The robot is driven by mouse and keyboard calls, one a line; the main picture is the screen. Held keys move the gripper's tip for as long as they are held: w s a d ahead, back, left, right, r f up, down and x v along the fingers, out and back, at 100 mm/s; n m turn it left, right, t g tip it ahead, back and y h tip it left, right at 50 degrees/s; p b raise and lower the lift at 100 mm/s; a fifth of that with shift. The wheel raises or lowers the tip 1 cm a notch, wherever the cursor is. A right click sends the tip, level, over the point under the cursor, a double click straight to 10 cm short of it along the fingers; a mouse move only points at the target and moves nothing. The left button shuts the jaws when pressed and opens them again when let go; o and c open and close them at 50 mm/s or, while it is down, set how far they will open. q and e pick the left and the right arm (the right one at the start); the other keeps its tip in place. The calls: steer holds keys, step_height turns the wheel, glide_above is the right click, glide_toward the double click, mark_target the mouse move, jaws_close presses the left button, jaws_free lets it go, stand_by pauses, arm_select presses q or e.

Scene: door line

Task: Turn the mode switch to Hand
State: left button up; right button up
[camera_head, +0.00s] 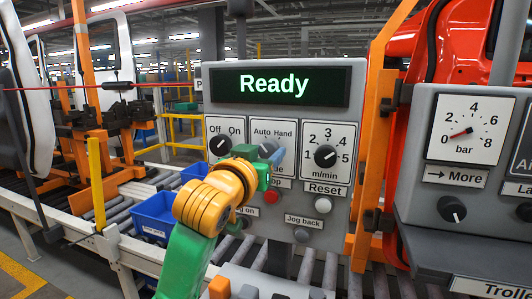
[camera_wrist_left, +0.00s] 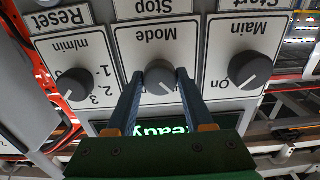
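The mode switch (camera_wrist_left: 160,78) is a dark round knob on a white plate marked Mode, which appears upside down in the left wrist view. My left gripper (camera_wrist_left: 160,76) has one blue-grey finger on each side of the knob, with no clear gap showing. The fingers hide the knob's edges and position labels there. In the head view, the plate (camera_head: 288,132) shows Auto at left and Hand at right; my left gripper (camera_head: 271,157) covers most of the knob. My right gripper is not in view.
The panel display (camera_head: 280,86) reads Ready. The main knob (camera_head: 220,145) is left of the mode switch and the speed knob (camera_head: 325,156) right of it. Below are a red stop button (camera_head: 271,196) and a Reset button (camera_head: 323,204). An orange post (camera_head: 372,150) stands at right.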

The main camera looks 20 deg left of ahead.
arm_select(q)
jaws_close()
steer(key=shift+r+m, duration=0.1)
steer(key=shift+m, duration=0.2)
steer(key=m+p, duration=0.1)
steer(key=m, duration=0.1)
steer(key=shift+r+m+p, duration=0.1)
steer(key=shift+m+p, duration=0.3)
steer(key=m+p, duration=0.2)
steer(key=m, duration=0.1)
steer(key=shift+m, duration=0.3)
steer(key=m+p, duration=0.3)
steer(key=m, duration=0.1)
steer(key=shift+m, duration=0.3)
steer(key=shift+m+p, duration=1.35)
steer(key=shift+m, duration=0.75)
